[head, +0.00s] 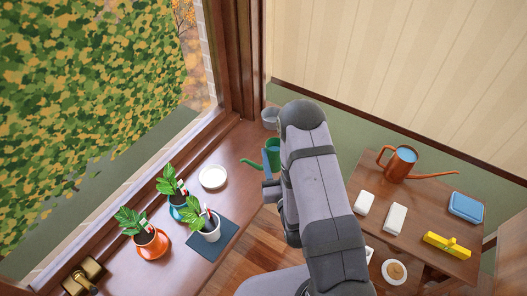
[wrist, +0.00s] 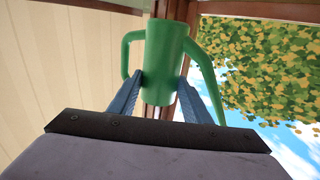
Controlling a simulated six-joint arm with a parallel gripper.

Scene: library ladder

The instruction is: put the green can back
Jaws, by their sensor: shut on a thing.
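The green can (head: 273,149) has a thin spout pointing left and shows beside my arm near the far end of the window sill. My gripper (head: 270,172) is shut on it, with the two blue fingers on either side of its body. The wrist view shows the green can (wrist: 165,62) between my gripper's fingertips (wrist: 160,88), its handle on one side and its spout on the other. It looks roughly upright. My arm hides part of it, and I cannot tell whether its base touches anything.
The sill (head: 185,225) holds a white saucer (head: 213,177), several potted plants, a blue mat (head: 225,236) and a brass fitting (head: 82,277). A grey metal pot (head: 270,117) stands at its far end. An orange can (head: 399,161) and several small items are on the right-hand table (head: 425,198).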

